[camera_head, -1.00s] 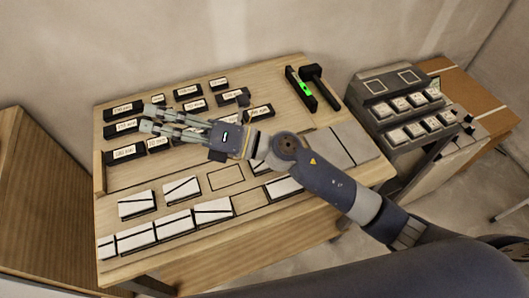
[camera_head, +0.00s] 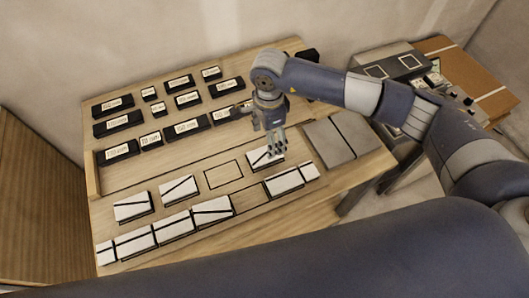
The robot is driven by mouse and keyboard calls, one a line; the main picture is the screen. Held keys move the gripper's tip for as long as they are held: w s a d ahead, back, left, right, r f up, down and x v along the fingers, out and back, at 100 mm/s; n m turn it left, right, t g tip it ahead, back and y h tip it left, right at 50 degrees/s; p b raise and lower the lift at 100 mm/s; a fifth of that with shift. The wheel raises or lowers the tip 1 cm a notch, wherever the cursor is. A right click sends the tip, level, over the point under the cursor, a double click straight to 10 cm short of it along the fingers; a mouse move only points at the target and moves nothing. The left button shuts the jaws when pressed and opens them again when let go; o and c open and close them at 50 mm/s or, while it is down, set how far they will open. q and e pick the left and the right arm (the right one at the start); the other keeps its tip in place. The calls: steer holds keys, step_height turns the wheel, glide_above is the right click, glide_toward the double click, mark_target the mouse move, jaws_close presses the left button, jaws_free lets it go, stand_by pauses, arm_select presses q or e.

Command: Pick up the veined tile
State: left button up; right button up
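My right gripper (camera_head: 275,150) points down over a white tile with a dark vein (camera_head: 258,158), in the right middle of the wooden bench. Its fingers overlap the tile's right part and hide some of it. I cannot tell whether they touch it or how far apart they are. Other white tiles with dark lines lie on the bench: one at left (camera_head: 132,207), one beside it (camera_head: 179,188), and several in the front row (camera_head: 173,227). Another pair (camera_head: 285,182) lies in front of the gripper. My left gripper is not in view.
Several labelled black blocks (camera_head: 187,128) fill the back left of the bench. An empty outlined square (camera_head: 224,174) lies left of the gripper. Grey slabs (camera_head: 328,143) lie to its right. A grey stand (camera_head: 392,63) is at the right, partly behind my arm.

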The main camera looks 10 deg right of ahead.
mark_target(265, 154)
step_height(265, 154, down, 3)
steer(key=shift+f, duration=0.1)
steer(key=f+p, duration=0.1)
steer(key=f, duration=0.1)
steer(key=a+f+p, duration=0.1)
steer(key=f, duration=0.1)
steer(key=shift+f+p, duration=0.25)
steer(key=shift+p, duration=0.15)
steer(key=shift+f, duration=0.4)
steer(key=shift+c, duration=0.2)
steer(key=c, duration=1.2)
